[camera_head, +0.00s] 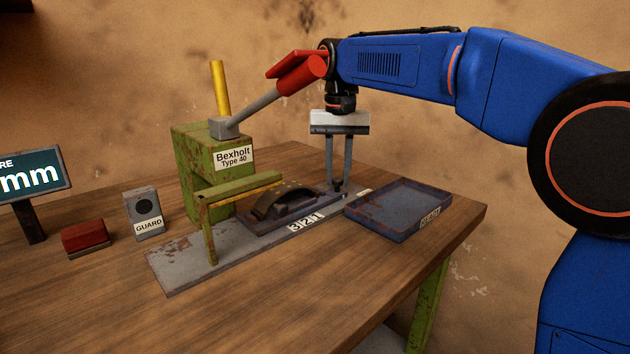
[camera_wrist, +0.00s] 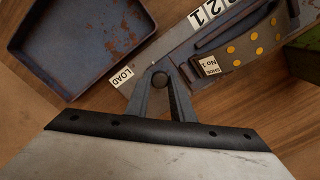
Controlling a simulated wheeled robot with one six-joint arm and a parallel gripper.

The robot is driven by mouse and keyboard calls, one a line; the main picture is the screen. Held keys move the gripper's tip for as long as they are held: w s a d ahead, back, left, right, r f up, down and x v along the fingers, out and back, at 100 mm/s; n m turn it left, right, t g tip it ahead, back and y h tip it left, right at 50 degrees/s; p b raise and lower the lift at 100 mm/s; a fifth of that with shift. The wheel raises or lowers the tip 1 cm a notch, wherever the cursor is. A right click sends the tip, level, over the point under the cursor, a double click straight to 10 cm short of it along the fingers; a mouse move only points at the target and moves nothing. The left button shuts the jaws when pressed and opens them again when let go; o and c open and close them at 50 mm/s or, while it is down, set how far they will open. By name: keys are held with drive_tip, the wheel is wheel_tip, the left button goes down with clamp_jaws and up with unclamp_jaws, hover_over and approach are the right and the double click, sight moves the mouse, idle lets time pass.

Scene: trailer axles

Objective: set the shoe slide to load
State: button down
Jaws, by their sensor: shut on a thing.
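The shoe slide (camera_head: 253,226) is a dark plate on the grey bed of the green press, with a dark curved shoe (camera_head: 270,205) on it. The shoe's row of yellow dots and a small white label show in the wrist view (camera_wrist: 255,45). My gripper (camera_head: 338,190) points down at the slide's right end. In the wrist view my gripper (camera_wrist: 160,82) is shut on the slide's dark round knob (camera_wrist: 159,81). The LOAD label (camera_wrist: 122,76) lies just beside the fingers. The 3 2 1 labels (camera_head: 306,222) run along the bed's front edge.
A blue tray (camera_head: 352,208) stands close to the right of my gripper. The green press (camera_head: 195,165) carries a lever with a red handle (camera_head: 302,74). A GUARD box (camera_head: 143,208), a red block (camera_head: 85,235) and a display stand on the left. The front table is clear.

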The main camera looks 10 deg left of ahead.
drive_tip(key=w+d, duration=0.4)
drive_tip(key=w, duration=0.1)
drive_tip(key=shift+w+d+r, duration=0.1)
drive_tip(key=shift+w+d, duration=0.1)
drive_tip(key=shift+d, duration=0.2)
drive_tip(key=c, duration=1.5)
unclamp_jaws()
drive_tip(key=shift+w+d, duration=0.1)
drive_tip(key=shift+d, duration=0.05)
drive_tip(key=shift+c, duration=0.2)
wheel_tip(320, 180, up, 12)
